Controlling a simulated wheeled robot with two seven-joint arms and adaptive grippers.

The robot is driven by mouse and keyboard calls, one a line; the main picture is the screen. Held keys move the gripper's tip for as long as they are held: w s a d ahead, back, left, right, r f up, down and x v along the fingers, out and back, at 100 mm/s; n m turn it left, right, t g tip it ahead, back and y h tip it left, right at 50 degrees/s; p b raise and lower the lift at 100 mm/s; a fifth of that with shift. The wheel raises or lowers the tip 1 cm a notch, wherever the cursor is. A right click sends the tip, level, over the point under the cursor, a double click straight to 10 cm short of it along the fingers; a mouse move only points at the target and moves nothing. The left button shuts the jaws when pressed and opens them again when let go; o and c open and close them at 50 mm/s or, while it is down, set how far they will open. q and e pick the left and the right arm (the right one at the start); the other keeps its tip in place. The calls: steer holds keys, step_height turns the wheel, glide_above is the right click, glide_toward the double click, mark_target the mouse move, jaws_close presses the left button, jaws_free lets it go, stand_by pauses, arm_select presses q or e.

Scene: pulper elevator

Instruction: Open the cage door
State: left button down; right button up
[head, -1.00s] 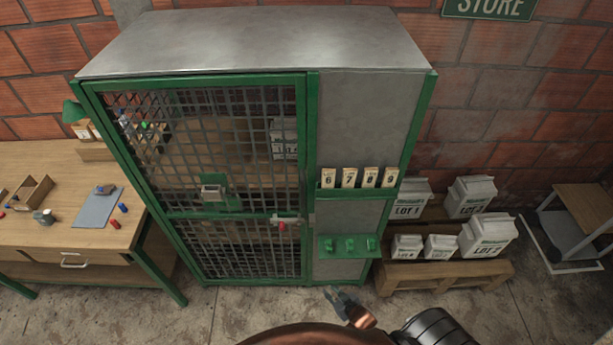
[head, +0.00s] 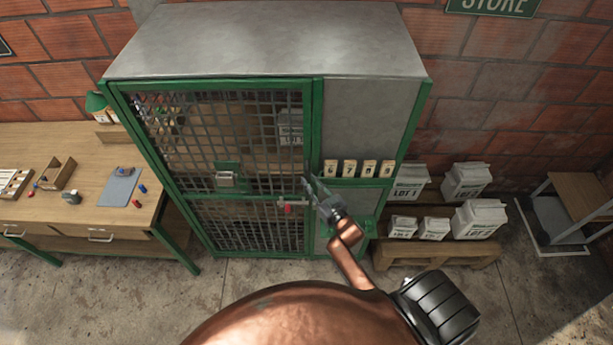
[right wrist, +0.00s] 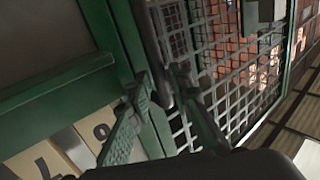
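The cage door (head: 240,196) is a green-framed mesh panel on the front of the grey-topped cage, and it stands shut. A latch with a red handle (head: 288,208) sits at the door's right edge, near mid-height. A grey box-like fitting (head: 226,180) is on the door's middle. My right gripper (head: 317,180) is in front of the cage's green post, just right of the latch. My left gripper is out of view.
Numbered tags (head: 350,168) stand on a ledge right of the door. A wooden bench (head: 85,210) with small items is at the left. White lot sacks (head: 480,218) stand on a pallet at the right. The floor before the door's left side is clear.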

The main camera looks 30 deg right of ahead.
steer(key=shift+w, duration=1.3)
steer(key=shift+c, duration=0.4)
jaws_close()
steer(key=shift+a, duration=0.1)
